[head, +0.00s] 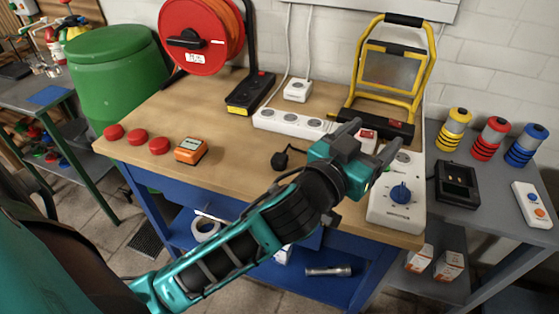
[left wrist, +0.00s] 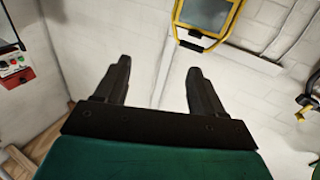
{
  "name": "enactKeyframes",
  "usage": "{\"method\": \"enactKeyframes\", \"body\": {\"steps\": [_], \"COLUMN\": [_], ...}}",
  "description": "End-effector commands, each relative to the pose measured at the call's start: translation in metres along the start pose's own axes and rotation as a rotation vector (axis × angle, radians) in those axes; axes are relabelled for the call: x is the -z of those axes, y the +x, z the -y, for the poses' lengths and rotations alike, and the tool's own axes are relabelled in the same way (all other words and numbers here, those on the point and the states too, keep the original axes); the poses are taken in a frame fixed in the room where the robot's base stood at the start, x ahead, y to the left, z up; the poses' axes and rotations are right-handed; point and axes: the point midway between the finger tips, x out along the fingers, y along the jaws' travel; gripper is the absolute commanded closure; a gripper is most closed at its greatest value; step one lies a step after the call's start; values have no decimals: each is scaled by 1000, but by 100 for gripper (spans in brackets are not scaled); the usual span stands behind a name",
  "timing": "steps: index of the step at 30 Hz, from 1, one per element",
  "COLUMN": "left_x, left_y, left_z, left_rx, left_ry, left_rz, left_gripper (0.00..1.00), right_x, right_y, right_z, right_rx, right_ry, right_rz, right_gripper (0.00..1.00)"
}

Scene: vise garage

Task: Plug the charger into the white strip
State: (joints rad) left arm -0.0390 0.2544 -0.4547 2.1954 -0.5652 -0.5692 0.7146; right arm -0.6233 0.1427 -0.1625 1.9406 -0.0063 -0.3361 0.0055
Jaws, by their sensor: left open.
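The white strip (head: 292,122) lies along the back of the wooden bench, with several sockets showing; my left gripper hides part of it. A black plug (head: 280,160) with a dark cord lies on the bench in front of the strip, apart from it; the cord runs behind my arm. A black charger cradle (head: 456,184) stands on the grey side table at right. My left gripper (head: 368,142) is open and empty, above the bench near the strip's right part; its spread fingers also show in the left wrist view (left wrist: 158,92). My right gripper is not in view.
A white box with a blue knob (head: 398,203) sits at the bench's right end. A yellow work lamp (head: 391,70) stands behind the strip. A red cable reel (head: 200,38), an orange device (head: 190,150) and red caps (head: 137,136) are at left. The front middle bench is mostly clear.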

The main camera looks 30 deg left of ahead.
Motion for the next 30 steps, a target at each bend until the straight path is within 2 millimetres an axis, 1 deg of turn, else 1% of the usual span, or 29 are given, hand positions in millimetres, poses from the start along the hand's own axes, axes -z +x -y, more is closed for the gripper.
{"method": "enactKeyframes", "body": {"steps": [1,3,5,6,10,13,16,18,20,22,23,24,26,27,29,30], "left_x": [20,44,61,71,89,88,76,61,45,23,13,0,-20,-33,-50,-61], "left_y": [9,16,18,17,9,-2,-15,-23,-29,-34,-35,-36,-36,-35,-31,-29], "left_z": [-15,-39,-61,-76,-124,-157,-183,-195,-201,-202,-200,-196,-185,-175,-155,-140], "left_rx": [-65,-169,-269,-341,-596,-805,-1016,-1157,-1270,-1389,-1433,-1488,-1553,-1586,-1617,-1625], "left_ry": [12,22,37,48,106,172,255,325,390,474,511,562,642,693,773,823], "left_rz": [-95,-210,-297,-347,-465,-500,-484,-440,-378,-282,-232,-159,-33,60,212,320], "left_gripper": [31,31,31,31,31,31,31,31,31,31,31,31,31,31,31,31], "right_x": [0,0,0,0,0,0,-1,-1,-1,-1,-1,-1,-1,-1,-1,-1], "right_y": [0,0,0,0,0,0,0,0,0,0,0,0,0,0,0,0], "right_z": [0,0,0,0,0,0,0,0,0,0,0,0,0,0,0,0], "right_rx": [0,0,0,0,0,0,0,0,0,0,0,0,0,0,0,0], "right_ry": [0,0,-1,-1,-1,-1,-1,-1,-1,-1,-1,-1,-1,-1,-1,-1], "right_rz": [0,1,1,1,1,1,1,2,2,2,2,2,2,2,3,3], "right_gripper": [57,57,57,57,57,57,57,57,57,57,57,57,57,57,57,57]}}
